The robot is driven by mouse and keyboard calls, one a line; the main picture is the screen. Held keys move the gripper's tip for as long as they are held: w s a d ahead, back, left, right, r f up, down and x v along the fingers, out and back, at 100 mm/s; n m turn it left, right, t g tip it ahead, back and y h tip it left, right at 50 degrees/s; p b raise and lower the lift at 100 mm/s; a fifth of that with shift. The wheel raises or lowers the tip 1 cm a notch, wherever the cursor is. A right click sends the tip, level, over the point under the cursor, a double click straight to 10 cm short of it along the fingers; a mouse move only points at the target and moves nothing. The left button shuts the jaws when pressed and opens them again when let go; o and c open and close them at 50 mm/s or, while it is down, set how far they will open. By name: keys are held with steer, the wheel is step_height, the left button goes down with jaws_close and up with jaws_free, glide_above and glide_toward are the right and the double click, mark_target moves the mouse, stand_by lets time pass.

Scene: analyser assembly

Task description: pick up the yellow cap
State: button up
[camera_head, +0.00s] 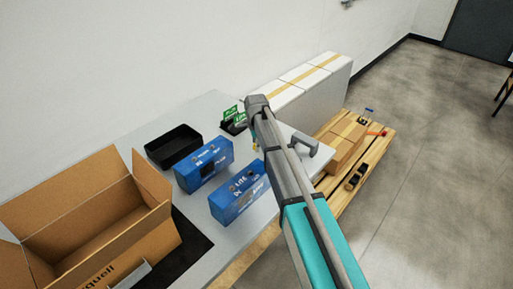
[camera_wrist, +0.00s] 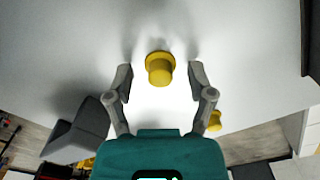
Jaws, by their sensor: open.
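A yellow cap (camera_wrist: 160,70) with a round flange stands on the white table surface (camera_wrist: 60,40) in the wrist view. My gripper (camera_wrist: 160,76) is open, one finger on each side of the cap, with a visible gap on both sides. I cannot tell how high the fingertips are above the table. A second yellow piece (camera_wrist: 214,121) lies to the lower right, partly behind the right finger. In the head view my arm hides most of the gripper area; a small yellow spot (camera_head: 255,147) shows beside the arm.
Two blue boxes (camera_head: 205,165) (camera_head: 238,196), a black tray (camera_head: 172,146) and an open cardboard box (camera_head: 85,225) stand left of my arm. Green-labelled items (camera_head: 232,114) and white boxes (camera_head: 310,90) are behind. A wooden pallet (camera_head: 372,160) with cartons is right.

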stand_by(0.4)
steer(key=c, duration=0.8)
steer(key=shift+r, duration=0.15)
step_height(320, 180, up, 3)
steer(key=p, duration=0.3)
steer(key=s+r+p, duration=0.3)
steer(key=s, duration=0.1)
steer(key=s+a+r+p, duration=0.1)
steer(key=s+r+p, duration=0.2)
steer(key=s, duration=0.2)
steer(key=s+a+r+p, duration=0.1)
steer(key=s+r+p, duration=0.2)
steer(key=s+p, duration=0.1)
steer(key=shift+s+a+r, duration=0.25)
steer(key=shift+s+r, duration=0.15)
